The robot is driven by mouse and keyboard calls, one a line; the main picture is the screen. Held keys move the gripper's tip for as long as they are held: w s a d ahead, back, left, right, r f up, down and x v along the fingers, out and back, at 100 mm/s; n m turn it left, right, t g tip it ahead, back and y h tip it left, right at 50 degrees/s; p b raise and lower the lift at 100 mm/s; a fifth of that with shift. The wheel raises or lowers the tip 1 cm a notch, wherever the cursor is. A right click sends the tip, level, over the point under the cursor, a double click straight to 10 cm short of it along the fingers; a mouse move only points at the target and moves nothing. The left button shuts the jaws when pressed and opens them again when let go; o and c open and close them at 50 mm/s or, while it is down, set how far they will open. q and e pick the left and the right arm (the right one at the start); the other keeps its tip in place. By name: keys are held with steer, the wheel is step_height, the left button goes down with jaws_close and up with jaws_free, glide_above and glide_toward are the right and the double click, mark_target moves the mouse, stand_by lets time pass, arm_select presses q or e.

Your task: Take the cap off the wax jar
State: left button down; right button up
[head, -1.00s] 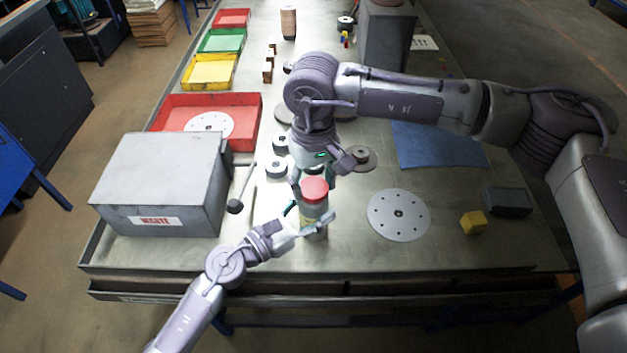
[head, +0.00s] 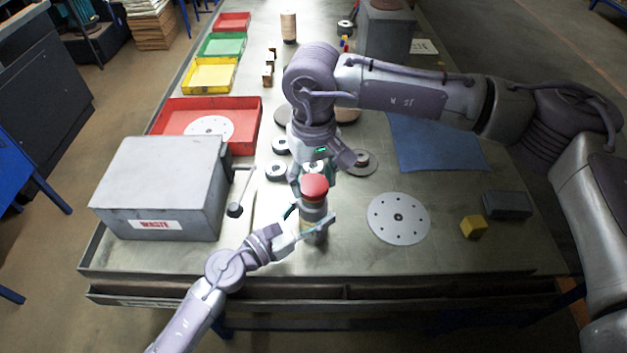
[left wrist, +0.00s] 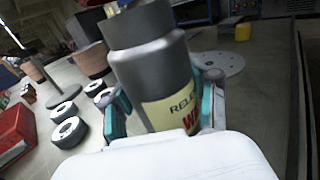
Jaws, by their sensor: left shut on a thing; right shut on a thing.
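The wax jar (head: 309,229) stands upright near the front of the bench with a red-topped cap (head: 314,187) at its top. In the left wrist view the jar (left wrist: 155,75) is grey with a yellow label, and its darker top is cut off by the frame edge. My left gripper (head: 314,229) is shut around the jar's body; its fingers also show on both sides of the jar in the left wrist view (left wrist: 165,105). My right gripper (head: 313,184) comes down from above, shut on the cap. Its fingertips are partly hidden, and I cannot tell whether the cap is loose.
A grey waste box (head: 160,188) stands to the left, with a dark-ended lever (head: 236,209) beside it. A perforated disc (head: 398,218), a yellow block (head: 473,227) and a dark block (head: 508,205) lie to the right. Several small discs lie behind the jar.

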mark_target(314, 184)
steer(key=shift+r, duration=0.2)
steer(key=shift+r, duration=1.95)
arm_select(q)
steer(key=shift+c, duration=1.1)
jaws_free()
